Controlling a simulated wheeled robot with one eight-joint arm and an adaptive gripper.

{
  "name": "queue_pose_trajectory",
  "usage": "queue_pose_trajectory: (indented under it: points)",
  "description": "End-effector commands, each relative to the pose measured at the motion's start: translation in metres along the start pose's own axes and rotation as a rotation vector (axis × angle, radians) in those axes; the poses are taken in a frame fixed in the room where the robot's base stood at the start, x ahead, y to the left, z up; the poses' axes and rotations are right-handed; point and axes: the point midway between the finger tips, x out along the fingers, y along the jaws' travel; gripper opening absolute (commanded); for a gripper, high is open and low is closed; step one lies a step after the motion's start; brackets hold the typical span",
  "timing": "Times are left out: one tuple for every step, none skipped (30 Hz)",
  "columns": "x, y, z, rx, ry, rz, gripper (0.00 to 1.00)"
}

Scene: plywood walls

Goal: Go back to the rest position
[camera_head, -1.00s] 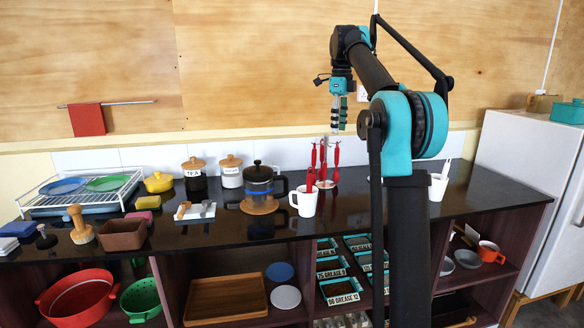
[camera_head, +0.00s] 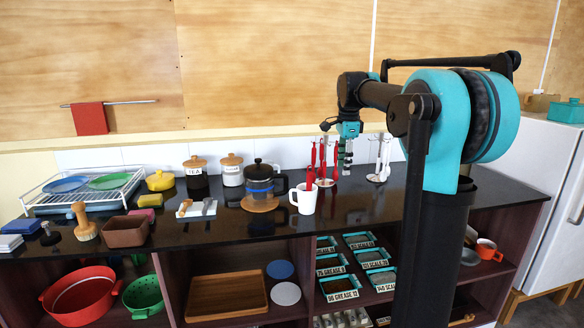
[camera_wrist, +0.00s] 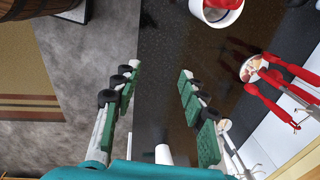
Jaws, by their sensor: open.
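My gripper (camera_head: 345,162) hangs above the black counter (camera_head: 235,232), to the right of the red utensils (camera_head: 322,160) on their stand. In the wrist view my gripper (camera_wrist: 155,85) shows its two green-padded fingers spread well apart, with nothing between them. Below the gap lie the dark counter and, to the left, the grey floor (camera_wrist: 85,65). The red utensils (camera_wrist: 275,85) show at the right of that view, outside the fingers.
A white mug (camera_head: 304,200) stands on the counter left of my gripper, near a French press (camera_head: 259,180). A second utensil stand (camera_head: 380,172) is to the right. A white fridge (camera_head: 530,170) stands at the right. Shelves below hold trays and bowls.

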Motion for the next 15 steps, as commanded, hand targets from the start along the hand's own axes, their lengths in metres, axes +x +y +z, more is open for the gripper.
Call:
queue_pose_trajectory:
  points:
    - [0.02, 0.02, 0.0, -0.09, 0.003, -0.017, 0.42]
    - [0.032, 0.032, 0.0, -0.155, 0.005, -0.028, 0.42]
    - [0.049, 0.048, 0.001, -0.243, 0.01, -0.043, 0.42]
    - [0.061, 0.061, 0.001, -0.309, 0.015, -0.054, 0.42]
    - [0.074, 0.075, 0.002, -0.375, 0.02, -0.064, 0.42]
    - [0.09, 0.094, 0.003, -0.463, 0.029, -0.078, 0.42]
    - [0.103, 0.109, 0.004, -0.528, 0.036, -0.088, 0.42]
    - [0.116, 0.124, 0.005, -0.594, 0.044, -0.098, 0.42]
    - [0.133, 0.145, 0.006, -0.682, 0.055, -0.11, 0.42]
    - [0.145, 0.161, 0.008, -0.747, 0.065, -0.118, 0.42]
    - [0.158, 0.178, 0.009, -0.812, 0.075, -0.127, 0.42]
    - [0.174, 0.201, 0.011, -0.897, 0.09, -0.137, 0.42]
    - [0.185, 0.217, 0.012, -0.958, 0.101, -0.144, 0.42]
    - [0.196, 0.233, 0.014, -1.016, 0.112, -0.15, 0.42]
    - [0.21, 0.254, 0.015, -1.089, 0.127, -0.156, 0.42]
